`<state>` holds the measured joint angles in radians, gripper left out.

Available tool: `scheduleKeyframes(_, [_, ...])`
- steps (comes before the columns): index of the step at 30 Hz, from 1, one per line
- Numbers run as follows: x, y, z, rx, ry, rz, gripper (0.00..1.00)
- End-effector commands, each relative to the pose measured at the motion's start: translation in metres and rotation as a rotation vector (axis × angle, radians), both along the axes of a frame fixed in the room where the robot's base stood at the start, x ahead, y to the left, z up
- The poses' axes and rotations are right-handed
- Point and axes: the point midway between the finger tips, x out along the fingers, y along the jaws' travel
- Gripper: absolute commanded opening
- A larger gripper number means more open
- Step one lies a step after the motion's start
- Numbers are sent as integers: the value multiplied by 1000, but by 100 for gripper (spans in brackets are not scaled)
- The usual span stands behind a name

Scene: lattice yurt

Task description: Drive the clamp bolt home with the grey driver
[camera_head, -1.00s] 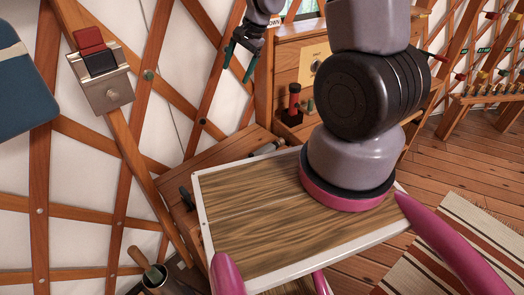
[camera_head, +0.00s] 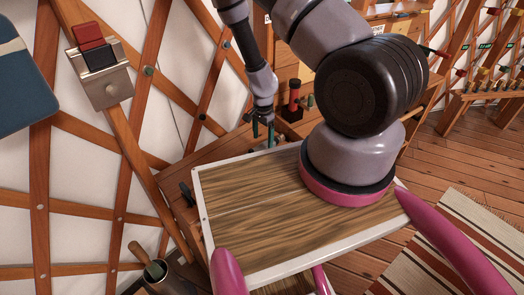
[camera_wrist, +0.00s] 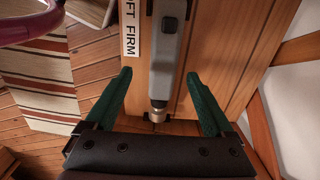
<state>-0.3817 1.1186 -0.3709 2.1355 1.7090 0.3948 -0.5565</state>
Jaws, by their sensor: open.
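My gripper (camera_head: 264,134) is open, its green fingers pointing down over a wooden bench beside the lattice wall. In the wrist view, my gripper (camera_wrist: 158,75) has a grey driver (camera_wrist: 167,55) lying lengthwise between its two fingers, with clear gaps on both sides. The driver's narrower metal end points toward the gripper's palm. In the head view the driver cannot be made out clearly behind the gripper. A metal clamp block (camera_head: 106,88) with red and black pieces on top is fixed to a lattice slat at upper left. I cannot tell its bolt apart for certain.
A label reading "OFT FIRM" (camera_wrist: 130,28) is beside the driver. A red-and-black tool (camera_head: 294,98) stands upright just right of my gripper. A metal pot (camera_head: 160,275) with handles sticking out is at lower left. A striped rug (camera_head: 450,245) lies at right.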

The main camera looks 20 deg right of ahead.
Motion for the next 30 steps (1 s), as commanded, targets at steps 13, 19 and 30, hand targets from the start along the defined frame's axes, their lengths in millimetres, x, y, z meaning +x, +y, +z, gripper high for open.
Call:
scheduleKeyframes(13, [5, 2, -51, 1, 1, 1, 88])
scheduleKeyframes(19, [5, 2, -58, 1, 0, -1, 88])
scheduleKeyframes(30, [5, 2, -58, 1, 0, 0, 0])
